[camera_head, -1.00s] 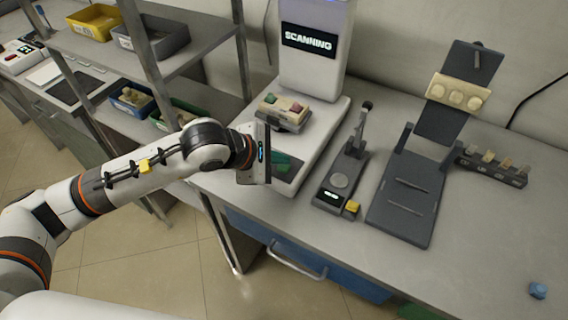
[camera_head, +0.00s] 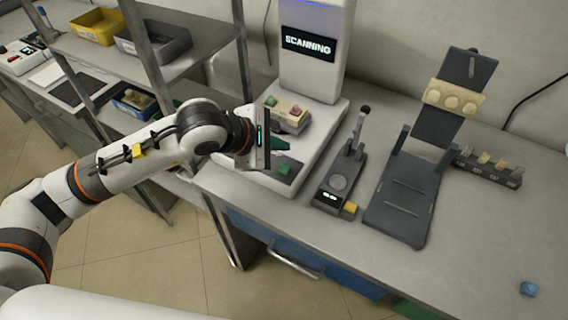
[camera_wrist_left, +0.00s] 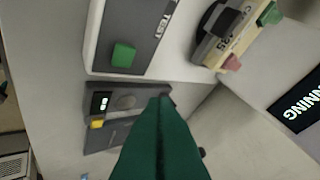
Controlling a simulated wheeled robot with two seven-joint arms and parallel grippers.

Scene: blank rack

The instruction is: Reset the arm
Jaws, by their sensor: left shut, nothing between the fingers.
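My left arm comes in from the left in the head view. Its gripper (camera_head: 281,145) is in front of the scanning machine (camera_head: 318,75), above its white base. The green fingers (camera_wrist_left: 160,125) are pressed together in the wrist view with nothing between them. A beige block with a green and a red part (camera_head: 285,113) sits on the machine's base, just behind the gripper; it also shows in the wrist view (camera_wrist_left: 232,38). A green button (camera_wrist_left: 123,55) is on the machine's front. My right gripper is not in view.
A dark device with a small display and yellow button (camera_head: 341,183) stands right of the machine. Beside it are a dark stand with a beige plate (camera_head: 408,195) and a slotted holder (camera_head: 489,167). Shelves with bins (camera_head: 155,40) stand left. The right bench is mostly clear, with a blue piece (camera_head: 528,289).

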